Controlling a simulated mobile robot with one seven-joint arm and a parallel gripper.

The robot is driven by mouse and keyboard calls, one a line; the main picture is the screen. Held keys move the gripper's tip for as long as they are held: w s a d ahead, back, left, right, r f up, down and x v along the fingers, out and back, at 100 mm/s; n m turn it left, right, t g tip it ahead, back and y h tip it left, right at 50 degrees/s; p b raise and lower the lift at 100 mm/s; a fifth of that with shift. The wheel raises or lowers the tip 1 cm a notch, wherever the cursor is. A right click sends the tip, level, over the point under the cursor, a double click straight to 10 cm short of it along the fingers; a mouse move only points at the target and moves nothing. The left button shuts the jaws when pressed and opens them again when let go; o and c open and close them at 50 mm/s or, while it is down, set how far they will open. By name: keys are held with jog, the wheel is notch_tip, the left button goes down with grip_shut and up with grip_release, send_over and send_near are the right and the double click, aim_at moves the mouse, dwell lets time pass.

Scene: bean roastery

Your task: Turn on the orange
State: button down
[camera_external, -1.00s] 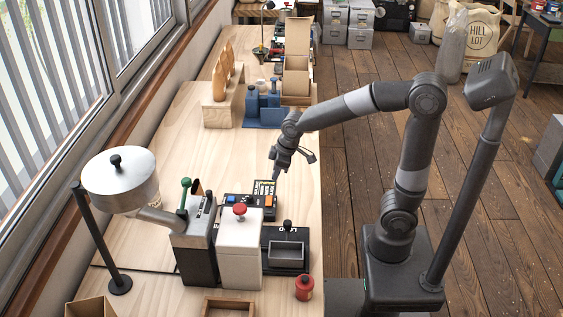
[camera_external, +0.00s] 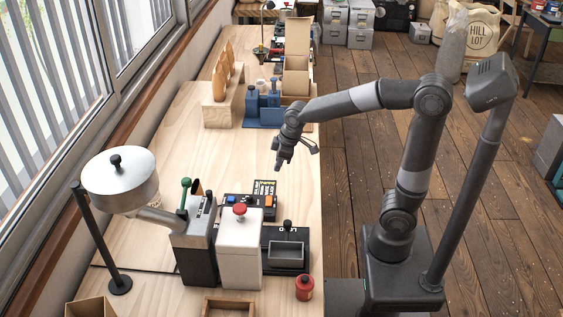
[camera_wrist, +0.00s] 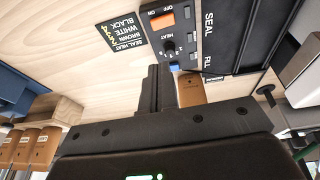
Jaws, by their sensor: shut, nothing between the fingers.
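The orange rocker switch (camera_wrist: 162,20) sits on a dark control panel, with ON and OFF lettering beside it. I cannot tell which side of it is pressed down. In the external view the orange switch (camera_external: 268,201) is small, at the right end of the panel. My gripper (camera_external: 281,166) is shut and empty, above and behind the panel, apart from it. In the wrist view its closed fingers (camera_wrist: 158,84) point toward the panel, with a HEAT knob (camera_wrist: 170,48) and a blue button (camera_wrist: 175,68) near them.
A card listing seal heat colours (camera_wrist: 123,38) lies beside the panel. A white box with a red knob (camera_external: 240,245), a grey grinder-like machine (camera_external: 195,245) and a dark tray unit (camera_external: 286,255) stand in front of it. Bare wooden bench (camera_external: 185,130) lies to the left.

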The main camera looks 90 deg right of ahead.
jog(key=shift+f, duration=0.1)
send_near(269, 197)
jog(key=x, duration=0.5)
jog(key=shift+w+a, duration=0.1)
jog(key=shift+w, duration=0.15)
jog(key=shift+f, duration=0.75)
jog(key=shift+f, duration=0.25)
